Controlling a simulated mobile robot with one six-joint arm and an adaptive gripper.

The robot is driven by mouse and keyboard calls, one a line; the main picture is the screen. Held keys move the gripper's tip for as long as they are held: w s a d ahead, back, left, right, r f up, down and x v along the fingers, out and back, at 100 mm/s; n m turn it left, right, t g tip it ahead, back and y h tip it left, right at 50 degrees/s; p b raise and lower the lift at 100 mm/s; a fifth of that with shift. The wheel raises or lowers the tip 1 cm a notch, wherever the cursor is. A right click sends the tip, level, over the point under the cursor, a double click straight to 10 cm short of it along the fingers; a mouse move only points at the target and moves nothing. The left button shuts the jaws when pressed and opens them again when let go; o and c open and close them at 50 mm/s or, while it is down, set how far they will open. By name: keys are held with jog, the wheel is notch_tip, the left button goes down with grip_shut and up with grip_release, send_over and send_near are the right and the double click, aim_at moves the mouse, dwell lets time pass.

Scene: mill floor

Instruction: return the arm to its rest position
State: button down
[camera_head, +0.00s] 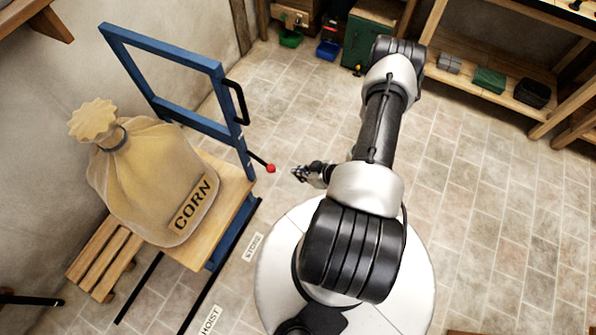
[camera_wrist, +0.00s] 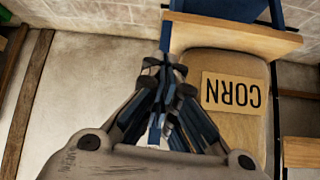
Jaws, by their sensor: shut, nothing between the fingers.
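My arm stretches up the middle of the head view and folds back. My gripper (camera_head: 299,173) hangs left of the arm, just right of a lever with a red knob (camera_head: 270,168), and looks apart from it. In the wrist view my gripper (camera_wrist: 165,66) has its dark fingers together, with nothing held between them. A tan sack marked CORN (camera_head: 150,185) sits on the wooden platform (camera_head: 234,190) of a blue hoist (camera_head: 160,42). The sack also shows upside down at the right of the wrist view (camera_wrist: 232,120).
A slatted pallet (camera_head: 103,258) lies at the lower left, by the wall. Floor labels, one reading HOIST (camera_head: 210,320), lie beside the platform. A green cabinet (camera_head: 358,42) and shelves (camera_head: 500,100) with several boxes stand at the back. The tiled floor at right is clear.

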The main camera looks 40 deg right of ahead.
dwell(0.3)
jog(key=w+d+r+n+g+h, duration=0.1)
jog(key=w+d+r, duration=0.25)
jog(key=r, duration=0.35)
jog(key=w+d+r+g+h, duration=0.2)
jog(key=w+d+r, duration=0.15)
jog(key=r, duration=0.25)
jog(key=w+a+r+m+h, duration=0.1)
jog(key=a+r, duration=0.2)
jog(key=r, duration=0.9)
jog(key=w+a+r+m+h, duration=0.1)
jog(key=a+r+h, duration=0.15)
jog(key=r, duration=1.05)
jog(key=s+a+r+y, duration=0.2)
jog(key=s+a+r, duration=0.4)
jog(key=s+a, duration=0.2)
jog(key=s+a+r+m+y, duration=0.1)
jog(key=s+a+r+y, duration=0.1)
jog(key=s+a+r, duration=0.5)
jog(key=s+a, duration=0.2)
jog(key=a, duration=0.3)
jog(key=shift+s+a+r+g, duration=0.25)
jog(key=shift+a+g, duration=0.15)
